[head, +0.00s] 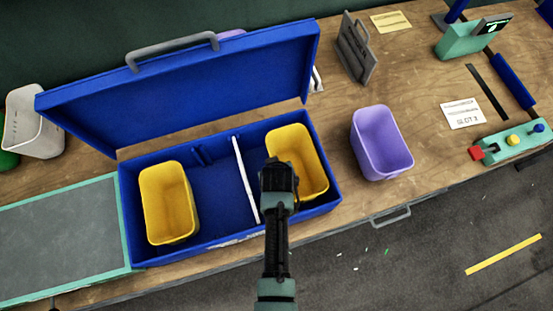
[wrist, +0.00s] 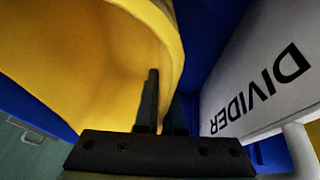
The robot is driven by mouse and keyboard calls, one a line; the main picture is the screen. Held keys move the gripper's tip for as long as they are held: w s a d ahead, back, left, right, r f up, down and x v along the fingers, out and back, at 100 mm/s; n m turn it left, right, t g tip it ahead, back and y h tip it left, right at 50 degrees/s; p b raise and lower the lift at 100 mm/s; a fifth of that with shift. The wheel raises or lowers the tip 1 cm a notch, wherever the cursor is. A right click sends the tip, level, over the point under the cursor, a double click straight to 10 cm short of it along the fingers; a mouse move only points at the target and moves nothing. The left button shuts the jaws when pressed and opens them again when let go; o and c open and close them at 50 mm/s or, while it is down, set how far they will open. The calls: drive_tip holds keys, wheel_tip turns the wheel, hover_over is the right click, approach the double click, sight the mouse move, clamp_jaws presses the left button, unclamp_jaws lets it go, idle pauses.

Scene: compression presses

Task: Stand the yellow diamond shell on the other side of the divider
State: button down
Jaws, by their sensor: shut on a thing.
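Two yellow open shells are at the blue case (head: 228,238). One shell (head: 167,202) stands left of the white divider (head: 245,178); the other (head: 308,165) is right of it. My gripper (head: 278,172) is over the right shell's left wall. In the wrist view my gripper (wrist: 163,105) is shut on the wall of this yellow shell (wrist: 105,60), with the divider (wrist: 255,75), lettered DIVIDER, close to the right. No diamond mark is readable on either shell. I cannot tell whether the right shell touches the case floor.
The case's blue lid (head: 190,85) stands open behind. A purple bin (head: 382,143) stands on the bench to the right. A green-edged dark mat (head: 60,240) lies at left. Between the left shell and the divider the case floor is bare.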

drive_tip(key=shift+f, duration=0.1)
drive_tip(key=c, duration=1)
unclamp_jaws()
drive_tip(key=shift+r, duration=0.2)
drive_tip(key=v, duration=1.2)
drive_tip(key=shift+f, duration=0.1)
